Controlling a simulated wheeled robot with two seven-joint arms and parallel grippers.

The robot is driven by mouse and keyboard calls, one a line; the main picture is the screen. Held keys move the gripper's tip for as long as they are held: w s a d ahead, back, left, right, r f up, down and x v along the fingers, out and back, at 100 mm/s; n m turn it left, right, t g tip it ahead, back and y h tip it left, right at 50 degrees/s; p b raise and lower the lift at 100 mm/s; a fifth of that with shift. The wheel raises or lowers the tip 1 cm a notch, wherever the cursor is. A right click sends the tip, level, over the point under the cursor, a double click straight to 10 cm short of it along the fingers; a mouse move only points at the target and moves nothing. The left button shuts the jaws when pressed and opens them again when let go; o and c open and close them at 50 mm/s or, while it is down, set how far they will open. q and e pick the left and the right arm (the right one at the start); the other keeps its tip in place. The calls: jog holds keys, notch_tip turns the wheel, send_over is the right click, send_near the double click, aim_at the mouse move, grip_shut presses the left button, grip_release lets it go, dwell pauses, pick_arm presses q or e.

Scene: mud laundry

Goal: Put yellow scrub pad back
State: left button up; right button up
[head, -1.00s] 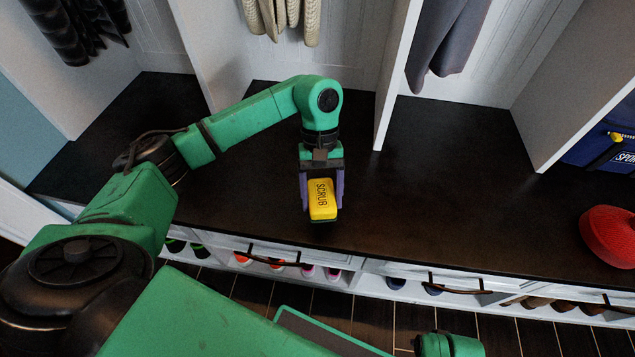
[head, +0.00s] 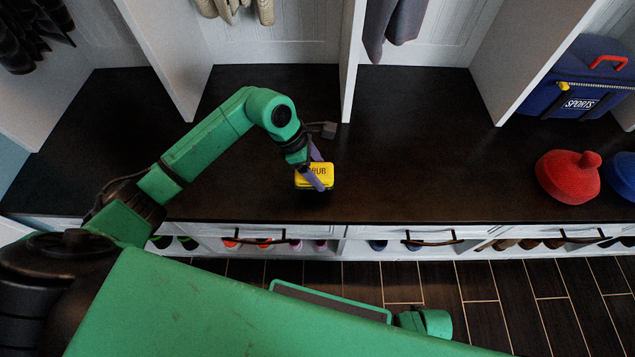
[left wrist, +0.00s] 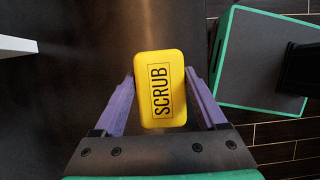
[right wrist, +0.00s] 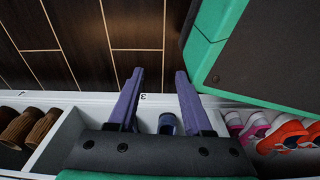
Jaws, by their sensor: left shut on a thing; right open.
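The yellow scrub pad (head: 321,175) is a block with dark SCRUB lettering. My left gripper (head: 318,172) is shut on it near the front of the dark bench top (head: 420,150). In the left wrist view the pad (left wrist: 160,95) sits between the two purple fingers, lettering facing the camera. I cannot tell whether its underside touches the bench. My right gripper (right wrist: 158,85) is open and empty in the right wrist view, over the floor beside the shoe cubbies.
A red rounded object (head: 567,178) and a blue one (head: 622,175) stand at the bench's right. A blue sports bag (head: 580,85) sits in the right cubby. White dividers (head: 490,60) split the bench's back. Shoes (right wrist: 275,135) fill cubbies below. Mid-right bench is clear.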

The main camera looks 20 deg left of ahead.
pick_arm(q)
notch_tip(320, 180, down, 6)
jog(key=shift+r+b, duration=0.2)
jog(key=shift+b, duration=0.15)
pick_arm(e)
jog(key=shift+w+a+r, duration=0.15)
jog(key=shift+w+r, duration=0.3)
jog(key=shift+w, duration=0.25)
pick_arm(q)
jog(key=shift+f, duration=0.1)
pick_arm(e)
jog(key=shift+w, duration=0.15)
pick_arm(q)
jog(key=o, duration=1.1)
jog(key=shift+r, duration=0.2)
jog(key=p+v, duration=0.1)
jog(key=v, duration=1)
jog(key=shift+s+a+r, duration=0.1)
jog(key=shift+a+r, duration=0.1)
jog(key=shift+r, duration=0.15)
pick_arm(e)
jog(key=shift+s+d+f, duration=0.15)
jog(key=shift+s+f, duration=0.15)
jog(key=shift+s, duration=0.3)
jog(key=shift+s+d+f, duration=0.1)
jog(key=shift+s+f, duration=0.15)
jog(key=shift+s, duration=0.3)
